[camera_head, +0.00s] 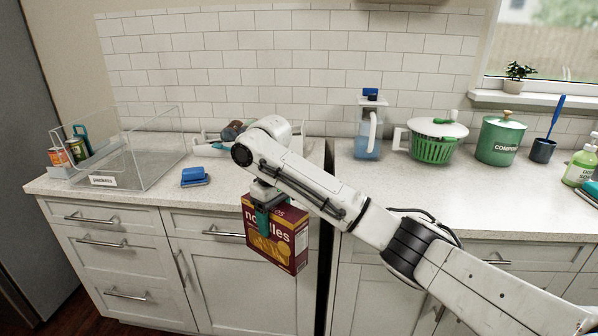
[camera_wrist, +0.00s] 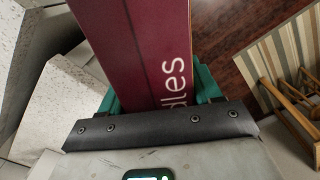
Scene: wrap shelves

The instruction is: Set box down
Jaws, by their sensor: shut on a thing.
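A dark red box of noodles (camera_head: 277,237) with yellow pictures and white lettering hangs in front of the cabinets, its top near the level of the counter edge. My gripper (camera_head: 263,216), with teal fingers, is shut on the box near its upper left part. In the wrist view the box (camera_wrist: 140,45) fills the middle between the teal fingers (camera_wrist: 160,90). The box is upright and clear of the counter top. My arm covers part of the counter behind it.
A blue pitcher (camera_head: 368,130), green colander (camera_head: 433,145) and compost canister (camera_head: 500,140) stand on the right counter. The front of the right counter is clear.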

